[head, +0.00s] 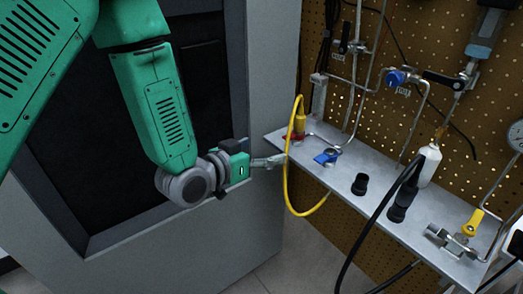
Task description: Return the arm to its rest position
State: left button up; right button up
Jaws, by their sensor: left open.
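My left arm, green with grey joints, comes in from the upper left. Its gripper (283,159) is open at the left end of the metal shelf (342,178), close to the yellow cable (287,190). From this view I cannot tell whether the fingers touch the cable or the shelf edge. Nothing is seen held between the fingers. My right gripper is out of view.
The shelf carries a blue-handled valve (327,156), a black cap (360,184), a white bottle (429,166) and a yellow-handled valve (472,223). A black hose (367,228) hangs over the front. Pipes run up the pegboard (400,130). A grey cabinet (270,75) stands behind my arm.

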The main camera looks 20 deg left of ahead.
pick_arm(q)
jog(key=shift+a, duration=0.2)
jog(key=s+a+f+n+g+y, duration=0.1)
jog(key=s+f+g+y, duration=0.2)
jog(key=s+f+g, duration=0.95)
jog(key=s+a+f+g, duration=0.1)
jog(key=s+f, duration=0.5)
jog(key=s, duration=0.3)
jog(key=s+a+f+n+y+p, duration=0.1)
jog(key=s+a+f, duration=0.1)
jog(key=s+f, duration=0.4)
jog(key=s, duration=0.4)
jog(key=shift+s+a+f+g+y, duration=0.2)
jog(key=shift+f+g+y, duration=0.1)
jog(key=shift+f+g, duration=0.1)
jog(key=shift+w, duration=0.15)
